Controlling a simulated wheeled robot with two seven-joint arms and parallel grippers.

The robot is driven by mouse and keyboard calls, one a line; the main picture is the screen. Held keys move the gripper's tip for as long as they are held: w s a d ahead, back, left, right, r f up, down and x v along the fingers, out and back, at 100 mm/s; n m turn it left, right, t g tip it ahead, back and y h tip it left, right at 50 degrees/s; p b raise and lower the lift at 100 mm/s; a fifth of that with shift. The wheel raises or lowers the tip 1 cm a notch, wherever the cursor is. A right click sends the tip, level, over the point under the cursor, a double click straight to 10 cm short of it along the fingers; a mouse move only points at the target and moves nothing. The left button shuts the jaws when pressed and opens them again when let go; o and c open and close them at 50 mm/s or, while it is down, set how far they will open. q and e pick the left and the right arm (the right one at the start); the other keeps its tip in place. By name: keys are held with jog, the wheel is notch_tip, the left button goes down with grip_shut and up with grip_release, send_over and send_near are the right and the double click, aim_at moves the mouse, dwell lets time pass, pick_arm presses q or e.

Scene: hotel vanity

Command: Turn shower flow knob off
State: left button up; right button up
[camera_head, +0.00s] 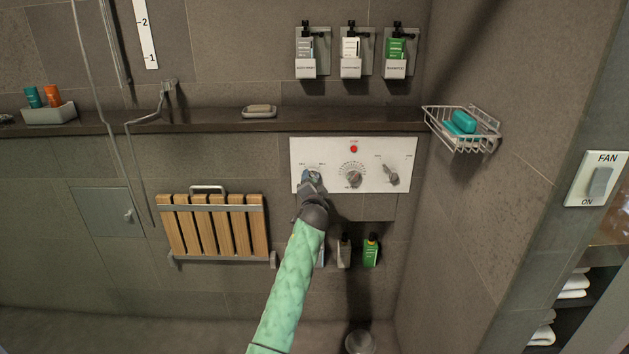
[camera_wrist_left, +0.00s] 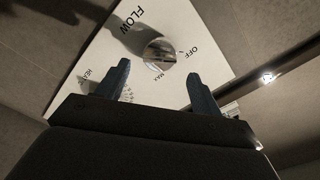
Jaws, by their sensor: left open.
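The white control panel (camera_head: 331,160) is on the grey tiled wall, with a row of knobs and a red light. My left gripper (camera_head: 312,177) is in front of its left end and mostly hides the knob there. My right gripper is not in view.
The middle dial knob (camera_head: 353,175) and right lever knob (camera_head: 391,176) are close to the gripper. A dark ledge (camera_head: 215,121) with a soap dish runs above the panel. A wire basket (camera_head: 462,128) is to the right, a folded wooden seat (camera_head: 213,226) to the left, and bottles (camera_head: 371,250) below.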

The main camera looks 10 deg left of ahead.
pick_arm(q)
jog(key=shift+v, duration=1.7)
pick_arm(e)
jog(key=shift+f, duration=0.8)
